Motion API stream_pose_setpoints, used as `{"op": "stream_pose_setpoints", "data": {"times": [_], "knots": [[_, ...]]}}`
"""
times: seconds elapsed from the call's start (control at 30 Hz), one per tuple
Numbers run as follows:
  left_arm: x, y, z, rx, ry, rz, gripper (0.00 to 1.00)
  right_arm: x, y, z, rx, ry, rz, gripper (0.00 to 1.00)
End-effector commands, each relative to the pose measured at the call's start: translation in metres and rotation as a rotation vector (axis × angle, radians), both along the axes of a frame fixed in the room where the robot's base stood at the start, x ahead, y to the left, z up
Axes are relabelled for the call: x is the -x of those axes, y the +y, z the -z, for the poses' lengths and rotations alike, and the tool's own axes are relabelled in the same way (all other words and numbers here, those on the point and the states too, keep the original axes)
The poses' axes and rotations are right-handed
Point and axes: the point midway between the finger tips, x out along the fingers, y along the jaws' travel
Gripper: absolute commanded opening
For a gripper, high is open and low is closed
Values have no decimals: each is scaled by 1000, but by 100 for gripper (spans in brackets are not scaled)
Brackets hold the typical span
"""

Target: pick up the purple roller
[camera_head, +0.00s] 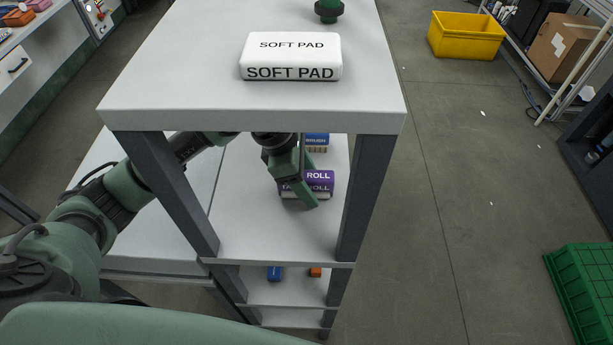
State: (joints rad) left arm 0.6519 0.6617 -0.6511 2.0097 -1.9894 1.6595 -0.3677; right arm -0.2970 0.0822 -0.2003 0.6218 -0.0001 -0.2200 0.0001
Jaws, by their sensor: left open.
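The purple roller (321,182) is a small block marked ROLL. It lies on the white shelf (265,232) below the top board. My left arm reaches in from the left, under the top board. My left gripper (305,191) is open at the roller, and its finger covers the roller's left and middle part. I cannot tell whether the fingers touch it. My right gripper is not in view.
A blue brush block (317,140) stands behind the roller on the same shelf. A white soft pad (291,57) and a dark green knob-like thing (328,10) are on the top board (190,70). Dark posts (367,195) flank the shelf. A yellow crate (466,38) stands on the floor.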

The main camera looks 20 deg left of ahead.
Motion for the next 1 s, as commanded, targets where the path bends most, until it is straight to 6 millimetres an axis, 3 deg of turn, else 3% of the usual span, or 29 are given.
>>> {"op": "stream_pose_setpoints", "data": {"times": [0.33,0.53,1.0], "knots": [[-2,-4,9,1,-3,0,56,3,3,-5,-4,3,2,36],[-1,-3,9,1,-3,1,1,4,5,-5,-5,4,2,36],[-3,-3,1,1,-7,0,0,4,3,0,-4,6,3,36]]}}
